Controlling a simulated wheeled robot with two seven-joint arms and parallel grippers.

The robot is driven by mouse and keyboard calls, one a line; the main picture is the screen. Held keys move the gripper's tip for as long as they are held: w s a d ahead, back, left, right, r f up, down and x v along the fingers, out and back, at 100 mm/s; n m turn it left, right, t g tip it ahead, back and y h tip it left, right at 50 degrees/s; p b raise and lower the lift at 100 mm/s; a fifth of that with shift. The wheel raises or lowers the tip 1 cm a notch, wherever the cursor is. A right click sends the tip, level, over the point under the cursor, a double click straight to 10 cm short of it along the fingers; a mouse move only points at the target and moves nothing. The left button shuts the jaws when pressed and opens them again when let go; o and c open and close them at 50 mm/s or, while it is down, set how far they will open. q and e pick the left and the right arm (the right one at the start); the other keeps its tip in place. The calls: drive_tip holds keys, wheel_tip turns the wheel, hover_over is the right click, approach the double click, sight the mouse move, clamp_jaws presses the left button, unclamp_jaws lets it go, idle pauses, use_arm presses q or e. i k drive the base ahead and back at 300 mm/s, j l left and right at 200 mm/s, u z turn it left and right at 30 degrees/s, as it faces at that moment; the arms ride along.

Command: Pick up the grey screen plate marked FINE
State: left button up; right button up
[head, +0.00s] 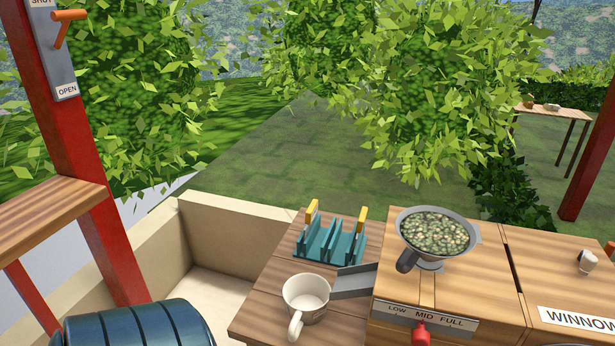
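I see no plate with a readable FINE mark. A teal slotted rack (330,246) stands on the wooden table, behind the white cup. Two yellow upright tabs show at the rack, a left one (312,211) and a right one (361,217); I cannot tell whether they belong to plates or to the rack. A sloping grey metal piece (355,282) lies between the cup and the wooden machine, with no marking visible. Neither of my grippers is in view.
A white cup (305,297) stands in front of the rack. A grey hopper of greenish beans (437,232) sits on the wooden machine (484,262), whose LOW MID FULL plate (426,316) has a red knob (420,334). A dark blue ribbed drum (140,325) is bottom left.

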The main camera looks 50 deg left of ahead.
sight(310, 214)
drive_tip(key=k+j, duration=0.1)
drive_tip(key=j, duration=0.3)
drive_tip(key=k+j, duration=0.1)
drive_tip(key=j, duration=0.3)
drive_tip(key=k+j, duration=0.1)
drive_tip(key=j, duration=0.65)
drive_tip(key=k+j, duration=0.15)
drive_tip(key=j, duration=0.25)
drive_tip(key=k+j+z, duration=0.1)
drive_tip(key=j, duration=0.3)
